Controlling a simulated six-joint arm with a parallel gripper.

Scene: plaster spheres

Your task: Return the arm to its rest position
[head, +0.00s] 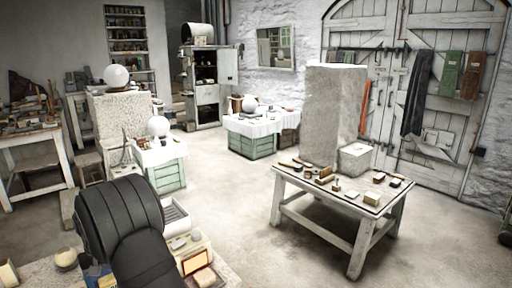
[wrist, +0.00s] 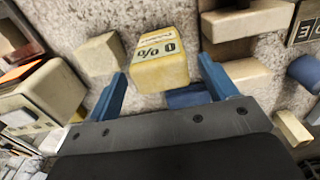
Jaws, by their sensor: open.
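In the wrist view my gripper (wrist: 162,68) is open, its two blue fingers spread apart. A worn yellow-cream block (wrist: 161,60) with "0 %" printed on it shows between the fingertips, with a gap visible on each side. A dark blue piece (wrist: 188,96) lies just below it in the picture. In the head view my dark arm reaches down over the near bench (head: 45,274) at the lower left. My gripper is mostly hidden there by the arm. No rest position is marked in either view.
The wrist view shows a speckled surface crowded with blocks, including a pale block (wrist: 100,54), a brown-and-cream block (wrist: 247,20) and a blue cylinder (wrist: 304,72). In the head view a work table (head: 350,222) stands at right, and open floor (head: 235,190) lies between.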

